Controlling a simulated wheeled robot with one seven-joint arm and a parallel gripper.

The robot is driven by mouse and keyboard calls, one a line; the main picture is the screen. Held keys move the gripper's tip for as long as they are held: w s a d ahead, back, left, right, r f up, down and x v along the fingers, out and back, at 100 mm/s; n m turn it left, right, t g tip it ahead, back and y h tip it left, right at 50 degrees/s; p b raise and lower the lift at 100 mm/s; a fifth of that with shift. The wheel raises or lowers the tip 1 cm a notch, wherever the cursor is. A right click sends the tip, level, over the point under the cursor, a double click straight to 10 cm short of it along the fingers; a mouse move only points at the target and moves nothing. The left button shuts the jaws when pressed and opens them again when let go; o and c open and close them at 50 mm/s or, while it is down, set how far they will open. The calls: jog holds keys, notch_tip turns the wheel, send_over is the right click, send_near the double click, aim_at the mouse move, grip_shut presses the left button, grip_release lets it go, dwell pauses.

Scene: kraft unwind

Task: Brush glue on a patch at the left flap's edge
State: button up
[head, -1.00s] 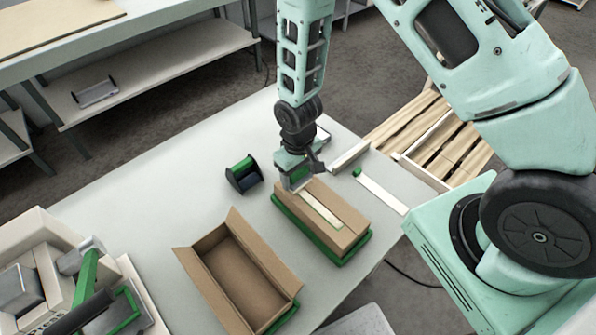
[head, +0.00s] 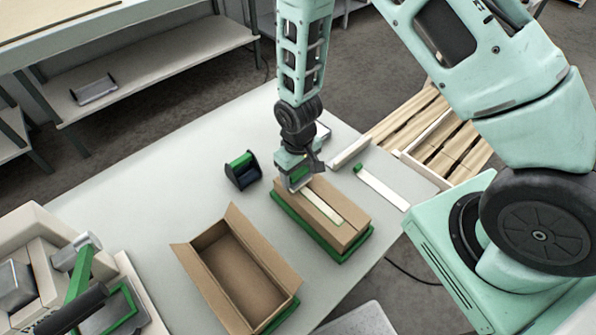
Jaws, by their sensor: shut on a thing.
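A brown carton (head: 350,228) with its top flaps shut stands in a green tray (head: 342,256). A pale cream strip (head: 323,206) lies lengthwise over its top. My gripper (head: 297,183) points down at the carton's far left end, over the end of that strip. It is shut on a small pale thing, mostly hidden by the jaws; I cannot tell whether this is a brush or whether it touches the flap. The left flap's edge near the jaws is partly covered, and no glue patch can be made out.
An open, empty carton (head: 238,262) stands at front left. A dark dispenser with a green roll (head: 243,169) stands left of my gripper. A white strip (head: 384,189) lies at right. A machine with a green lever (head: 80,275) stands at lower left. The table's left middle (head: 150,190) is clear.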

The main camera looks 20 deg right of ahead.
jog(key=shift+f+b, duration=0.35)
jog(key=shift+f, duration=0.1)
dwell(0.3)
